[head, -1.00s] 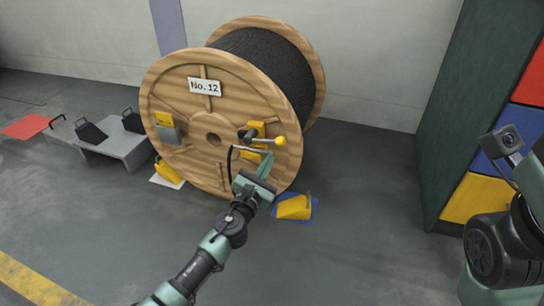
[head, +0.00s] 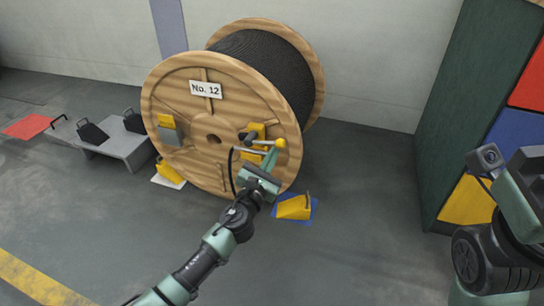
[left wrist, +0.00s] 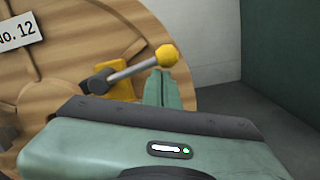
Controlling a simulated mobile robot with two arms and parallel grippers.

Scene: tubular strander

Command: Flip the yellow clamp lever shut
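The clamp lever is a grey rod with a yellow ball knob (head: 281,144), pivoting from a dark hub on a yellow bracket on the front of the wooden reel (head: 190,135). It points right, its knob end slightly raised in the left wrist view, where the knob (left wrist: 166,55) is clear. My left gripper (head: 272,157) is just below the knob; its green fingers (left wrist: 161,88) appear together and empty, tips close under the knob. I cannot tell whether they touch it. My right arm shows at the right edge, but its gripper is out of view.
A yellow wheel chock (head: 294,207) lies on a blue mat right of the reel; another chock (head: 168,171) is at its left. A low grey bench (head: 122,148) with dark handled blocks stands farther left. A green cabinet (head: 445,120) is at right. The floor in front is open.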

